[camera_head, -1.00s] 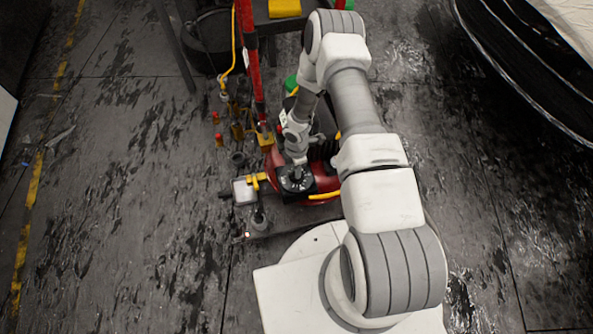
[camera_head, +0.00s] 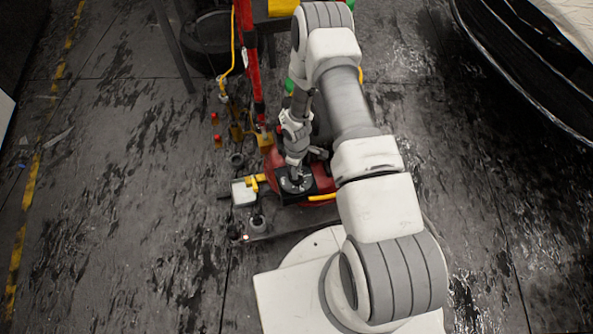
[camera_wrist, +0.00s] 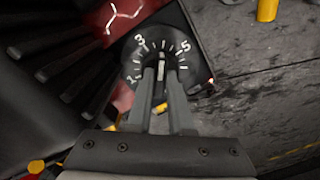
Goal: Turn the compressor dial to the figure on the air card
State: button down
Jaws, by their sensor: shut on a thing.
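The compressor dial (camera_wrist: 158,48) is a round black face with white figures; 1, 3 and 5 can be read in the wrist view. A pale mark at its middle lies between the 3 and the 5. My gripper (camera_wrist: 162,78) is at the dial, its two grey fingers shut on the knob, which they mostly hide. In the head view the dial (camera_head: 297,182) sits on top of the red compressor (camera_head: 321,178), with my gripper (camera_head: 296,172) pointing down onto it. I cannot make out an air card with a readable figure.
A grey box with a yellow handle (camera_head: 244,192) stands left of the compressor. Red-tipped fittings (camera_head: 216,130) and a red post (camera_head: 249,70) stand behind it. A dark car body (camera_head: 530,60) is at the upper right.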

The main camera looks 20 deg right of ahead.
dwell(0.4)
jog(key=c, duration=0.8)
grip_release()
jog(key=shift+r, duration=0.1)
notch_tip(320, 180, up, 17)
jog(key=p, duration=0.5)
jog(key=shift+r, duration=0.15)
